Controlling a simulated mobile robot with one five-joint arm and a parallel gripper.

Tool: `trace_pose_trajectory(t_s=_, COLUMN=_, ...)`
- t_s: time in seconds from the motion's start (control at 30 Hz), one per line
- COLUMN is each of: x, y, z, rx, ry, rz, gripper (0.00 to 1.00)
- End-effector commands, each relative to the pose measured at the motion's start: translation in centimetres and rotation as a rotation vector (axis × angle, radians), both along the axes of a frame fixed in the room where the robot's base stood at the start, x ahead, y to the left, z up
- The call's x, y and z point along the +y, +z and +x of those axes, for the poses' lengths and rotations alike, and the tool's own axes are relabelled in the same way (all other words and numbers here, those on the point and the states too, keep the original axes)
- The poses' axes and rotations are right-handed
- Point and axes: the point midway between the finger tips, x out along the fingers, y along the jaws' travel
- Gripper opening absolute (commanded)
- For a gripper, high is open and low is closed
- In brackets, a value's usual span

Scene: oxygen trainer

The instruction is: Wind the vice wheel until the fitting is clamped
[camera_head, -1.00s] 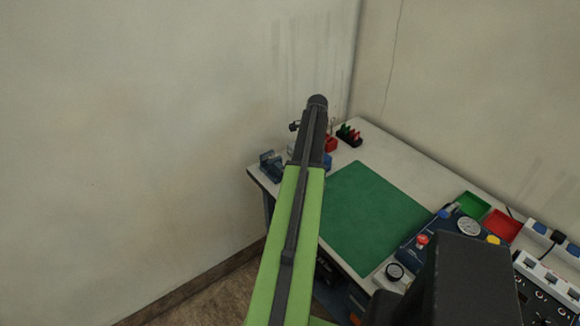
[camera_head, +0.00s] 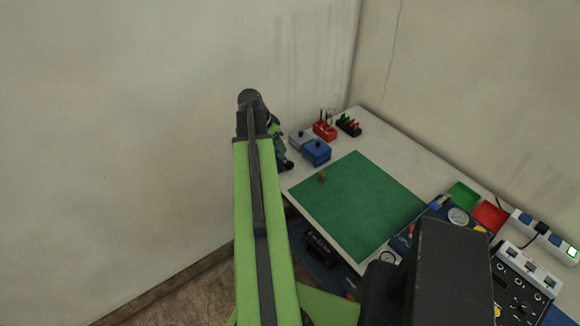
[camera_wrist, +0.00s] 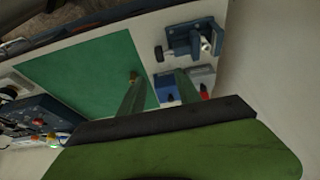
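The dark blue vice (camera_wrist: 184,40) stands near the bench edge at the top of the wrist view, with a dark round wheel or knob (camera_wrist: 158,53) at its left. A pale, shiny piece (camera_wrist: 206,43) shows at its right end; I cannot tell whether it is the fitting. In the head view, my arm hides most of the vice, and a dark knob (camera_head: 289,165) shows beside it. A small brass piece (camera_head: 322,176) stands on the green mat. My gripper (camera_wrist: 160,77) is open, its fingers apart and empty, above the bench and short of the vice in the picture.
Blue box (camera_head: 317,152), grey box (camera_head: 299,139) and red holder (camera_head: 324,130) stand behind the green mat (camera_head: 365,205). Green and red trays (camera_head: 490,215) and a blue gauge unit (camera_head: 440,215) are at the right. Walls close the left and back. Most of the mat is clear.

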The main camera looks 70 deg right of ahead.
Motion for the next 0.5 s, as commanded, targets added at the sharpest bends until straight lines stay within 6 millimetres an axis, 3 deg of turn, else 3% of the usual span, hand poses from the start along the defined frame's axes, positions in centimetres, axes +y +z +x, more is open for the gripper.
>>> trace_pose_trajectory(t_s=0.03, x=-0.4, y=-2.0, z=-0.2, rx=0.000, ry=-0.001, rz=0.000, gripper=0.40)
trace_pose_trajectory(t_s=0.5, x=-3.8, y=-11.8, z=-2.4, rx=-0.001, ry=-0.002, rz=0.000, gripper=0.40)
